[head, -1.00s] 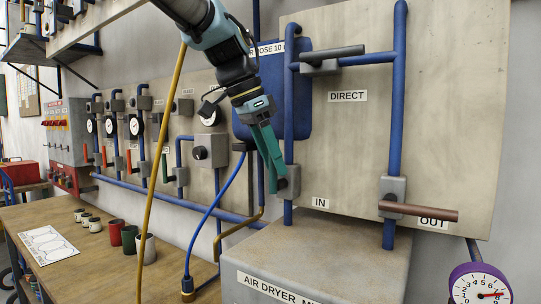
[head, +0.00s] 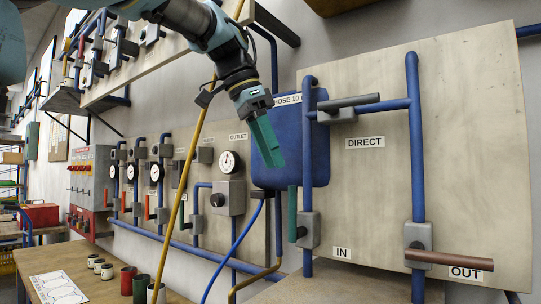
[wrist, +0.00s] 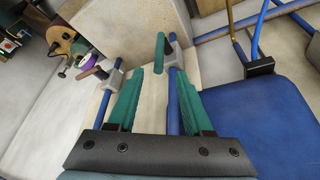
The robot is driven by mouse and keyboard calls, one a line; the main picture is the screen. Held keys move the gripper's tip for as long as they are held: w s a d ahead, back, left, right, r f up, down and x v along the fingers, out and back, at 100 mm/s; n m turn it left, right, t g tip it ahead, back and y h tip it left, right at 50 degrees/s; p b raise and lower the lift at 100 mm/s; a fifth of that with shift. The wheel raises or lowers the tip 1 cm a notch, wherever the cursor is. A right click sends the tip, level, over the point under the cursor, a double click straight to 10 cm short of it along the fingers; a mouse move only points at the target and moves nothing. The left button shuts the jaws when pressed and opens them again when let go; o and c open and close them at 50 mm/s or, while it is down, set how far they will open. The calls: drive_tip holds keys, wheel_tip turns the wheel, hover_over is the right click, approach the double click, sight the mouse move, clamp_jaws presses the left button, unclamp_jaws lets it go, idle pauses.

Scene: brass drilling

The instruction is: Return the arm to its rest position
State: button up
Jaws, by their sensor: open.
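My gripper (head: 263,135) is raised in the head view, in front of the blue hose panel and left of the DIRECT label. Its green fingers point downward to the right. In the wrist view my gripper (wrist: 158,95) shows its two green fingers spread apart, with nothing held between them. The green IN valve handle (head: 293,213) stands upright below and to the right of the fingers, apart from them. It also shows in the wrist view (wrist: 160,50), beyond the fingers.
The board (head: 470,130) carries blue pipes, the dark DIRECT handle (head: 352,101) and the brown OUT handle (head: 448,260). A yellow hose (head: 186,170) hangs left of the gripper. A workbench (head: 85,262) with several cups is at lower left. A shelf (head: 125,88) juts out at upper left.

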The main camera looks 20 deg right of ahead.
drive_tip(key=w+a+f+n+t+y, duration=0.1)
drive_tip(key=w+a+f+n, duration=0.45)
drive_tip(key=f, duration=0.45)
drive_tip(key=w+a+f+n+t+y, duration=0.1)
drive_tip(key=w+a+f+n, duration=0.4)
drive_tip(key=f, duration=0.5)
drive_tip(key=s+a+f+n+y, duration=0.1)
drive_tip(key=s+a+f+n, duration=0.2)
drive_tip(key=a+f, duration=0.6)
drive_tip(key=s+a+f+n+y, duration=0.1)
drive_tip(key=s+a+f+n, duration=0.3)
drive_tip(key=a+f, duration=0.6)
drive_tip(key=shift+f, duration=0.3)
drive_tip(key=shift+s+d, duration=0.1)
